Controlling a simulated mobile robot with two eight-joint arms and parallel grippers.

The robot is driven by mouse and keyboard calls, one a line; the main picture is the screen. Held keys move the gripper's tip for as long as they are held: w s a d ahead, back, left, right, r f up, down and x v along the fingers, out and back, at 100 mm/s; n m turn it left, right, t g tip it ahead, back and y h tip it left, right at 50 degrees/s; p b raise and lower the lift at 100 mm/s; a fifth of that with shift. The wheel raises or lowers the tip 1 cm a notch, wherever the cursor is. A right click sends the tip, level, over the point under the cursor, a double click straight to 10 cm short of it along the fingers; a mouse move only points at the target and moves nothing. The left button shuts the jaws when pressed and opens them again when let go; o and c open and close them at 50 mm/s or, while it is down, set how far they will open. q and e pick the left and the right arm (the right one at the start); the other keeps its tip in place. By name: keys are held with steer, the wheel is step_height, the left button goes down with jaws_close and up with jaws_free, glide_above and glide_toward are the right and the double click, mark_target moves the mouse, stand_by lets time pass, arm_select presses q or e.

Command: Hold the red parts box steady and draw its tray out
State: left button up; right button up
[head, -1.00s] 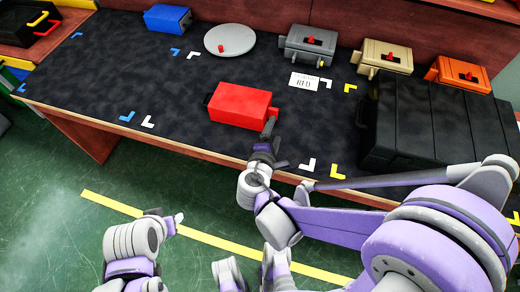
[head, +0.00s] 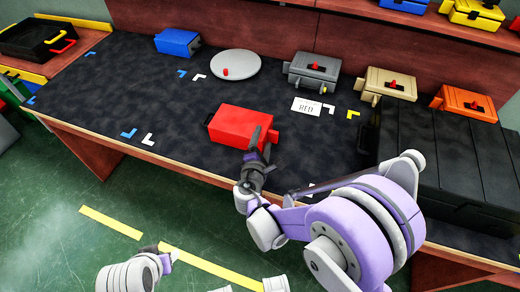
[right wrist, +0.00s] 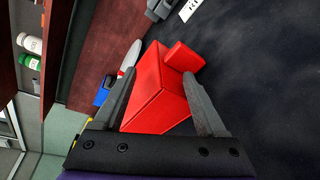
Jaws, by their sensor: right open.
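The red parts box (head: 240,127) lies on the dark work mat near the table's front edge. A red tab sticks out of its right end, and a dark handle shows at its left end. My right gripper (head: 261,140) is at the box's front right corner, partly covering it. In the right wrist view, the right gripper (right wrist: 163,62) is open, its fingers on either side of part of the red box (right wrist: 155,88). I cannot tell whether they touch it. My left gripper (head: 165,257) is low, in front of the table, apart from the box; its jaws are unclear.
A white card reading RED (head: 306,107) lies behind the box. A grey box (head: 311,70), tan box (head: 388,84), orange box (head: 465,103), blue box (head: 178,43) and grey disc (head: 233,66) stand farther back. A large black case (head: 450,150) blocks the right. The mat's left is clear.

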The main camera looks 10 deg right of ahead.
steer(key=shift+w+d+f, duration=0.15)
steer(key=shift+w+d, duration=0.15)
steer(key=shift+w, duration=0.3)
jaws_close()
steer(key=c, duration=0.8)
jaws_free()
steer(key=shift+a, duration=0.1)
jaws_close()
steer(key=shift+s, duration=0.1)
stand_by(0.9)
